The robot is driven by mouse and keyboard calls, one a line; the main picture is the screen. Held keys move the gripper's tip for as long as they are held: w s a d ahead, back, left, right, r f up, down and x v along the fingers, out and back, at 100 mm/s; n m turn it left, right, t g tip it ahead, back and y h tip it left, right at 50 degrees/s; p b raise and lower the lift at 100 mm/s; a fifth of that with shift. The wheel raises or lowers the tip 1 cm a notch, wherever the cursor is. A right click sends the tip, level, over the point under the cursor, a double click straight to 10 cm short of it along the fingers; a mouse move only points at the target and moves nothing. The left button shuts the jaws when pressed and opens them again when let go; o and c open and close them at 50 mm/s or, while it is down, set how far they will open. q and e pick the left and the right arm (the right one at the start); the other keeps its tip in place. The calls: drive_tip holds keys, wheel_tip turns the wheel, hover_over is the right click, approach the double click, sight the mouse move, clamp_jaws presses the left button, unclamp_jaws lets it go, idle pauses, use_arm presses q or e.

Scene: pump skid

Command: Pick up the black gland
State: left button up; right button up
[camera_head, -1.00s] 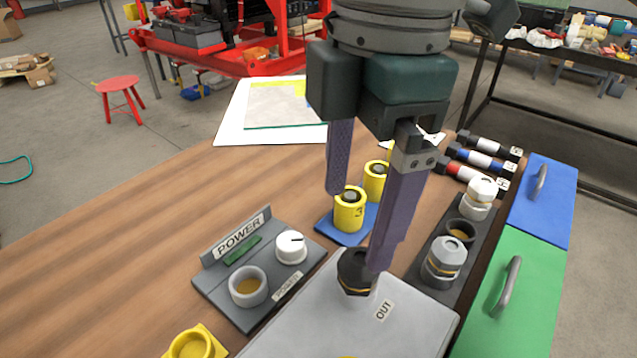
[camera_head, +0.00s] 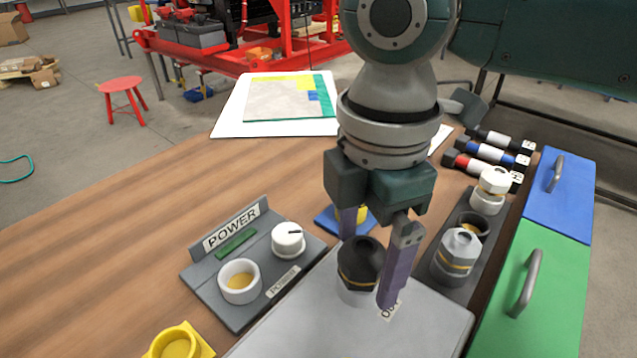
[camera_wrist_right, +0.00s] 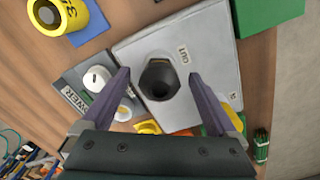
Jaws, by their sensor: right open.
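The black gland (camera_head: 360,262) has a thin gold ring and stands upright on a pale collar on the grey box (camera_head: 415,318) beside the OUT label. It also shows from above in the right wrist view (camera_wrist_right: 159,79), with a dark hole in its top. My right gripper (camera_head: 368,262) is open, with its purple fingers pointing down on either side of the gland. In the right wrist view its fingertips (camera_wrist_right: 162,80) are spread wide, with gaps to the gland. Whether a finger touches it cannot be told from the head view. My left gripper is not in view.
A POWER panel (camera_head: 210,285) with a white knob stands left of the box. A dark rack (camera_head: 455,290) with grey and white glands is close on the right. Green (camera_head: 560,300) and blue (camera_head: 580,205) lids lie farther right. Bare wood lies at left.

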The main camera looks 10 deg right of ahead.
clamp_jaws()
idle(0.8)
